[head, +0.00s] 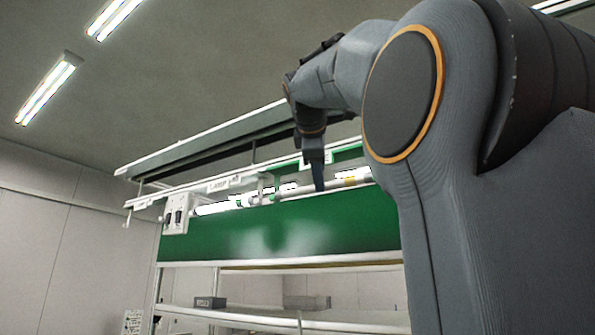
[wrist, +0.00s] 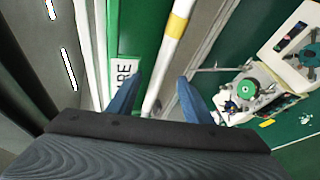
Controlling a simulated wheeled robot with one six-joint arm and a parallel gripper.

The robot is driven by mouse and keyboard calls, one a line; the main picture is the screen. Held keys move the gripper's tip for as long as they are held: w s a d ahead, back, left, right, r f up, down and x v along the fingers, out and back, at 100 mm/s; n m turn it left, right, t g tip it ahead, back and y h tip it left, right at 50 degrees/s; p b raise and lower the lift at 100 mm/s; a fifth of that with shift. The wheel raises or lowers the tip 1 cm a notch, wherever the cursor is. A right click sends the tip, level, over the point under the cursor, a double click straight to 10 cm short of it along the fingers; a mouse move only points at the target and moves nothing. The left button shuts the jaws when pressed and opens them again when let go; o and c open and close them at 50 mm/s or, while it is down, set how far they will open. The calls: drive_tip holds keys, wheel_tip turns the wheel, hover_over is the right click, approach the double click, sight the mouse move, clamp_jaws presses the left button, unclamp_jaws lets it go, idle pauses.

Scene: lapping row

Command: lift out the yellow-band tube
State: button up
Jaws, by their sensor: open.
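The yellow-band tube (wrist: 170,50) is a long white tube with a yellow band, seen in the wrist view running down from the top centre toward my gripper. In the head view the yellow-band tube (head: 355,181) sits in the raised rail, partly hidden by my arm. My gripper (wrist: 160,85) is open, its two blue fingers apart, with the tube's line running between them. The tube's lower end by the fingers is hard to make out. In the head view my gripper (head: 318,184) is at the rail, left of the yellow band; contact cannot be told.
A green panel (head: 280,232) hangs below the rail. A white box (head: 176,213) is at the rail's left end, and a long overhead beam (head: 200,148) runs above. White machines with a green round part (wrist: 247,88) lie right in the wrist view.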

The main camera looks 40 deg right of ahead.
drive_tip(key=shift+p+x, duration=0.45)
drive_tip(key=shift+x, duration=1.45)
drive_tip(key=shift+c, duration=0.5)
clamp_jaws()
drive_tip(key=shift+r+p, duration=0.9)
drive_tip(key=shift+p, duration=0.1)
drive_tip(key=shift+a, duration=0.1)
drive_tip(key=s+a+b, duration=0.2)
drive_tip(key=s+a, duration=0.1)
drive_tip(key=a, duration=0.5)
drive_tip(key=shift+s, duration=0.2)
drive_tip(key=shift+a, duration=0.1)
